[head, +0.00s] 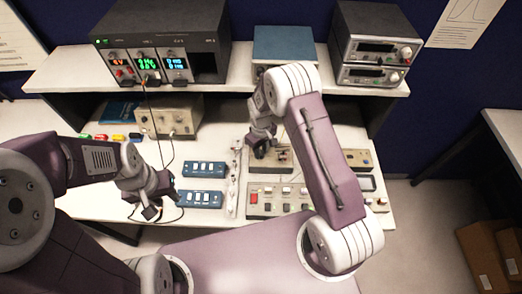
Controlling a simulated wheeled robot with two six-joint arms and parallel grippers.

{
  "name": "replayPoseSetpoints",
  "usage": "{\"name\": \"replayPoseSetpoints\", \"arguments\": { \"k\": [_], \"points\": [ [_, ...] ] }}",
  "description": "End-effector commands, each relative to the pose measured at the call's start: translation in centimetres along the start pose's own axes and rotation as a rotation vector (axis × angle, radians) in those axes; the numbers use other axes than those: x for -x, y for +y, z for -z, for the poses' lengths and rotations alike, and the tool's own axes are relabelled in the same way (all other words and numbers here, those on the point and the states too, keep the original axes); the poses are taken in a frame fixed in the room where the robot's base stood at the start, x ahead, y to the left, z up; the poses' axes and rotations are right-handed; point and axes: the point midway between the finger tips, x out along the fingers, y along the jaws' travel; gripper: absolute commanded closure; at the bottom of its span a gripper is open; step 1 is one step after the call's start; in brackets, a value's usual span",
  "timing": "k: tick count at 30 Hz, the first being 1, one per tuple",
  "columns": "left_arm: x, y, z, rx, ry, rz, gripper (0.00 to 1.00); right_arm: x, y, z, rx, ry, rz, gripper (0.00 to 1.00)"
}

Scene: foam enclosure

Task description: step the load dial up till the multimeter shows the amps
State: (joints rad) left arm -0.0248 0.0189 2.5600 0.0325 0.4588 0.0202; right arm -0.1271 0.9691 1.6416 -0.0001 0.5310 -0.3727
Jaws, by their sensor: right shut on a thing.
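My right gripper (261,151) points down at the left end of a small tan box (284,167) on the bench. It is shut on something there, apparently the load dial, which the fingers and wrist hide. The rack unit on the shelf (162,39) has lit red, green and blue readouts, too small to read surely. A beige panel (268,210) with switches and a small screen (367,183) lies in front, partly behind my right arm. I cannot tell which display is the multimeter. My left gripper (158,201) hangs at the bench's left front, apart from the dial; its opening is unclear.
Two blue switch blocks (204,169) and a white strip (233,183) lie between my grippers. A beige instrument (170,117) stands under the shelf. Dark cables run down near my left gripper. Stacked instruments (372,48) stand on the shelf at right. Cardboard boxes (490,250) are on the floor.

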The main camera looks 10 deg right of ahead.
Motion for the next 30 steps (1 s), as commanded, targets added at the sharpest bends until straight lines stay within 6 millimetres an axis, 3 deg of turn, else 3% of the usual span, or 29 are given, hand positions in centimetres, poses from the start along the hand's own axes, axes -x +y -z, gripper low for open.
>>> {"name": "replayPoseSetpoints", "arguments": {
  "k": [8,30],
  "points": [
    [-0.5,0.0,-0.1,0.0,0.0,0.0,0.64,-0.1,0.0,0.0,-0.109,0.001,0.0,1.0],
    [-1.9,0.0,-0.2,0.0,0.0,0.0,0.64,0.0,0.0,0.1,-0.667,0.002,0.0,1.0]
  ]
}}
